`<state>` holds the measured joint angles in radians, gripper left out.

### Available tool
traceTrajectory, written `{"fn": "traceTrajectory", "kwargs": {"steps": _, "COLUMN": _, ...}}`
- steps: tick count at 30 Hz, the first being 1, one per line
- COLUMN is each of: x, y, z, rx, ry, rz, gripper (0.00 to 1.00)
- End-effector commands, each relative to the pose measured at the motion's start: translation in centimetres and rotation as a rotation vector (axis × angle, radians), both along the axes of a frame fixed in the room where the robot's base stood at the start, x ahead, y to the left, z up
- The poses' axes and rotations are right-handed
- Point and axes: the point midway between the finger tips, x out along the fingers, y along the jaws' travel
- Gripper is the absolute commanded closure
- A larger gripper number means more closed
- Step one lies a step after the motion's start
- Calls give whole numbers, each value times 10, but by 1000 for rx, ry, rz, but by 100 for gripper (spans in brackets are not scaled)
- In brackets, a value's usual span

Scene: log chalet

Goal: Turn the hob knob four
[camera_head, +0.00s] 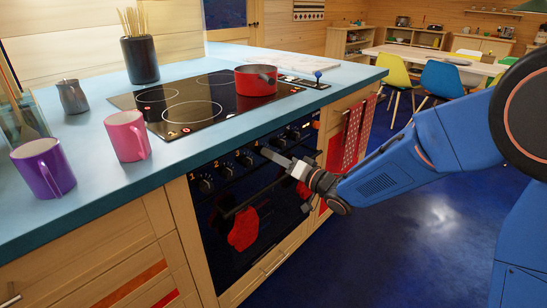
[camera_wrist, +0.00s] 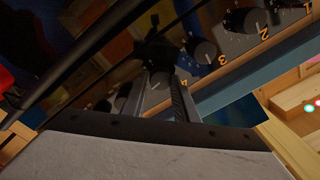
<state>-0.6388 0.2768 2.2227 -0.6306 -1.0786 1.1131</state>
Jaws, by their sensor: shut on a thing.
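The hob knob four (camera_wrist: 158,79) is a dark round knob in the row on the oven's front panel. In the wrist view it sits between the two fingers of my gripper (camera_wrist: 160,88), which are shut on it. In the head view my gripper (camera_head: 274,156) reaches the panel from the right, and its finger hides knob four. Knob three (camera_wrist: 203,51) and knob two (camera_wrist: 245,20) stand beside it in the wrist view, apart from the fingers. Knob one (camera_head: 206,186) is at the left end of the row in the head view.
The oven handle (camera_head: 256,195) and a red mitt (camera_head: 243,230) are just below my gripper. A red pot (camera_head: 256,80) stands on the black hob (camera_head: 190,118). Pink (camera_head: 126,136) and purple (camera_head: 42,168) mugs stand on the blue worktop (camera_head: 90,192). A red towel (camera_head: 351,135) hangs at right.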

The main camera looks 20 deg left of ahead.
Motion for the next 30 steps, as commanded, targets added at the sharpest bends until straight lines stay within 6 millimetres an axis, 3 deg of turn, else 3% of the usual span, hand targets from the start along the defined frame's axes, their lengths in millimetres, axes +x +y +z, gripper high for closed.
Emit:
{"fn": "traceTrajectory", "kwargs": {"steps": 10, "x": 0, "y": 0, "z": 0, "rx": 48, "ry": 119, "rz": -1, "gripper": 96}}
{"fn": "traceTrajectory", "kwargs": {"steps": 26, "x": 0, "y": 0, "z": 0, "rx": 56, "ry": 137, "rz": -1, "gripper": 96}}
{"fn": "traceTrajectory", "kwargs": {"steps": 27, "x": 0, "y": 0, "z": 0, "rx": 56, "ry": 137, "rz": -1, "gripper": 64}}
{"fn": "traceTrajectory", "kwargs": {"steps": 28, "x": 0, "y": 0, "z": 0, "rx": 56, "ry": 137, "rz": -1, "gripper": 56}}
{"fn": "traceTrajectory", "kwargs": {"steps": 30, "x": 0, "y": 0, "z": 0, "rx": 56, "ry": 136, "rz": -1, "gripper": 54}}
